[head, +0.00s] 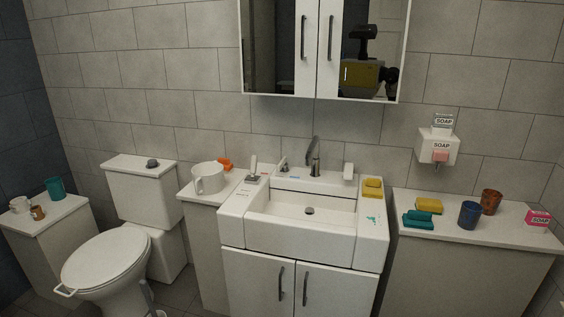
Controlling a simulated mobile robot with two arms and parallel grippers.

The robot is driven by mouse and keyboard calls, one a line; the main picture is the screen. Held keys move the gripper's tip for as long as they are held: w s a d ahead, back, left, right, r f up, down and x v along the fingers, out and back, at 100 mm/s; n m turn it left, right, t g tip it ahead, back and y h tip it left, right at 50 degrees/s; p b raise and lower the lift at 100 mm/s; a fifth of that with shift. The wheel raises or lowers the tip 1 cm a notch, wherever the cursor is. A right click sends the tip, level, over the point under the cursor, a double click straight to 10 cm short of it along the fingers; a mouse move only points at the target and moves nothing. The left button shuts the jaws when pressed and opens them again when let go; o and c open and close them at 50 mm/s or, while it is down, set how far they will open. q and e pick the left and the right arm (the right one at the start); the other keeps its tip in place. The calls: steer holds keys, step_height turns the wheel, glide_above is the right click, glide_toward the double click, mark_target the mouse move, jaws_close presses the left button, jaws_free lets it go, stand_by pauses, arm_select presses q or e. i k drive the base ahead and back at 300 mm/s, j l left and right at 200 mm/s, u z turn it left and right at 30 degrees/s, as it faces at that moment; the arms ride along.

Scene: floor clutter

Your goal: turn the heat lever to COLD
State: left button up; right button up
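The sink (310,236) is a white basin set in a white cabinet, with a grey tap (314,158) behind it. A small grey lever (253,168) stands upright on a light base at the sink's back left corner, with small dark print near it. A second short grey handle (284,164) stands just left of the tap, near a small blue mark. I cannot tell which of the two is the heat lever, and the print is too small to read. Neither of my grippers is in view.
A white mug (208,178) and an orange item (225,164) stand left of the sink. A yellow sponge (372,186) lies on its right rim. The right counter (460,212) holds sponges, cups and a pink soap box (538,218). A toilet (106,262) stands left.

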mark_target(282, 164)
steer(key=z, duration=0.25)
steer(key=i+j+z, duration=0.1)
steer(key=j+z, duration=0.8)
steer(key=i+j, duration=0.05)
